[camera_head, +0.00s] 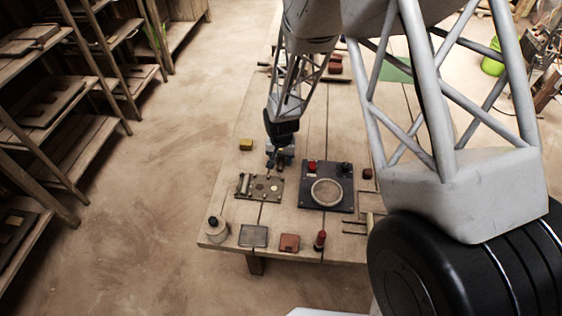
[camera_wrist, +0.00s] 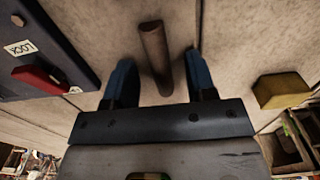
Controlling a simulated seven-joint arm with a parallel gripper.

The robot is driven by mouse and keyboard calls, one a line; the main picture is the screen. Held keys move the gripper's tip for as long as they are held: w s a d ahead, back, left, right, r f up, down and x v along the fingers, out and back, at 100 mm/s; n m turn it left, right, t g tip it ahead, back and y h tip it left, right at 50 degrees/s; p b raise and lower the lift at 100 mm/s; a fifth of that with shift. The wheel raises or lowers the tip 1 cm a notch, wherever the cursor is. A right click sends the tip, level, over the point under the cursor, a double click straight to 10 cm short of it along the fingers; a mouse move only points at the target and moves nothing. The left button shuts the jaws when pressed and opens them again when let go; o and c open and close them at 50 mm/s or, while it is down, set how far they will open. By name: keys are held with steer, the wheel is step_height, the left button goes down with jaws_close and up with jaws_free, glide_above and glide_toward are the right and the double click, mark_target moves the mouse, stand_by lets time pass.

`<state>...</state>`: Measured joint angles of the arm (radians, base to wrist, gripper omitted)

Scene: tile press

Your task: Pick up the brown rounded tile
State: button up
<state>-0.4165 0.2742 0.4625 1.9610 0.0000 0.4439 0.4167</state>
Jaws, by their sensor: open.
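The brown rounded tile (camera_wrist: 153,42) shows in the wrist view as a narrow, round-ended brown bar on the pale wooden table. Its length runs roughly along my fingers. My gripper (camera_wrist: 160,66) is open, with one blue finger on each side of the tile in the picture. Clear gaps show on both sides, and neither finger visibly touches it. How far above the table the fingers are is hard to tell. In the head view my gripper (camera_head: 280,160) is low over the left part of the table, and I cannot make out the tile there.
A yellow block (camera_wrist: 283,91) lies to one side. A dark panel (camera_wrist: 80,30) with a red lever (camera_wrist: 40,79) and a LOCK label is on the other. A metal plate (camera_head: 247,193), round jar (camera_head: 216,231), square tray (camera_head: 253,236) and reddish block (camera_head: 289,243) stand nearer the front edge.

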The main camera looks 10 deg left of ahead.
mark_target(281, 160)
steer(key=shift+c, duration=0.3)
jaws_close()
steer(key=shift+r, duration=0.15)
steer(key=shift+r, duration=0.8)
steer(key=shift+s+r, duration=0.15)
steer(key=shift+r, duration=0.75)
steer(key=s+d, duration=0.2)
steer(key=s, duration=0.2)
steer(key=s+d+r, duration=0.1)
steer(key=s+d, duration=0.1)
steer(key=s, duration=0.3)
steer(key=s+d, duration=0.2)
steer(key=s, duration=0.3)
steer(key=shift+s+d+r, duration=0.15)
steer(key=shift+s, duration=0.05)
